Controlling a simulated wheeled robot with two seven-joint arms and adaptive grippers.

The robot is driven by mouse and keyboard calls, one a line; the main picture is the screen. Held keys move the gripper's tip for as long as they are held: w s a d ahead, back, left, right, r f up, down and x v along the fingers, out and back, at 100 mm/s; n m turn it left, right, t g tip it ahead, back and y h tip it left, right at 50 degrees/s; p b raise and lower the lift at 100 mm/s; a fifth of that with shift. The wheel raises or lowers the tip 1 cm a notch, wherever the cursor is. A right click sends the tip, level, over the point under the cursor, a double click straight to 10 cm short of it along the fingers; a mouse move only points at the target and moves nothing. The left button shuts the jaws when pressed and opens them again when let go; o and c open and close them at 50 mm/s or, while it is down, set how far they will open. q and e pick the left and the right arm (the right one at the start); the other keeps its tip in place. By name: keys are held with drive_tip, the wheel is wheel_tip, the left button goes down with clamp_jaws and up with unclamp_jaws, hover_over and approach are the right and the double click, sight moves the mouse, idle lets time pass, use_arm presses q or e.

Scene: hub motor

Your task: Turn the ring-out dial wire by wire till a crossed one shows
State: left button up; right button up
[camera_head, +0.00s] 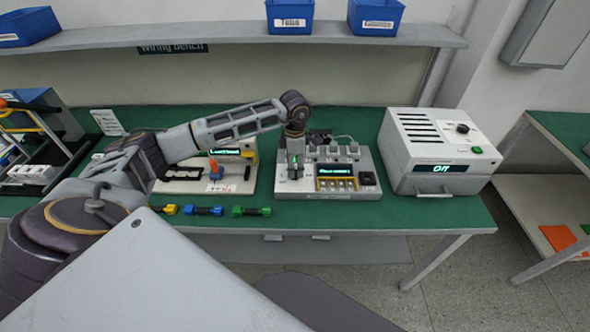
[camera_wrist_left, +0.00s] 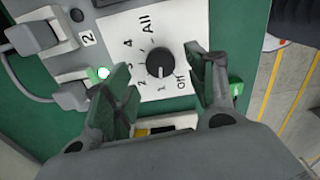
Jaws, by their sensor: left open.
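The ring-out tester (camera_head: 300,194) is a light grey box on the green bench, with a small lit display (camera_head: 336,171) too small to read. In the left wrist view, its black dial knob (camera_wrist_left: 159,62) sits on a white plate (camera_wrist_left: 182,22) marked Off, 1, 2, 3, 4 and All. The knob's pale mark seems to face 1. My left gripper (camera_wrist_left: 164,72) is open, one finger on each side of the knob, apart from it. In the head view my left gripper (camera_head: 295,163) hides the dial. A green lamp (camera_wrist_left: 103,73) is lit beside a grey plug (camera_wrist_left: 70,96).
A white box (camera_head: 440,150) with a display reading Off stands to the right. Another unit (camera_head: 220,185) with a small orange part is on the left. Yellow, blue and green connectors (camera_head: 252,211) lie along the front edge. Blue bins (camera_head: 376,17) sit on the shelf above.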

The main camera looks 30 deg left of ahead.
use_arm(q)
wheel_tip(320, 180, up, 9)
drive_tip(key=shift+f, duration=0.15)
idle(0.4)
idle(1.8)
